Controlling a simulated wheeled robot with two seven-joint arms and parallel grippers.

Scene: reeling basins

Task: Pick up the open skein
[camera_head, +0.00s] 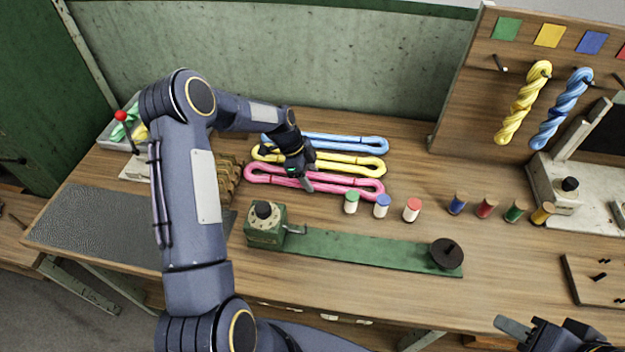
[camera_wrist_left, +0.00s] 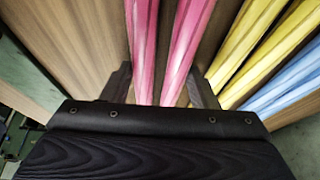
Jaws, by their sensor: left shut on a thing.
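Three open skeins lie as long flat loops on the table in the head view: a pink skein (camera_head: 350,181) nearest, a yellow skein (camera_head: 352,157) behind it and a blue skein (camera_head: 345,137) at the back. My left gripper (camera_head: 303,182) reaches down on the pink skein near its middle. In the left wrist view, the fingers (camera_wrist_left: 160,82) stand on either side of both strands of the pink skein (camera_wrist_left: 190,40), shut on it. The yellow skein (camera_wrist_left: 245,45) passes just outside the right finger. My right gripper (camera_head: 545,335) is at the bottom right, partly cut off; its jaw opening is unclear.
A green winder base (camera_head: 350,250) with a dark disc lies in front of the skeins. Several small spools, including a red-topped one (camera_head: 412,209), stand to the right. Twisted yellow (camera_head: 523,103) and blue (camera_head: 563,108) skeins hang on the peg board.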

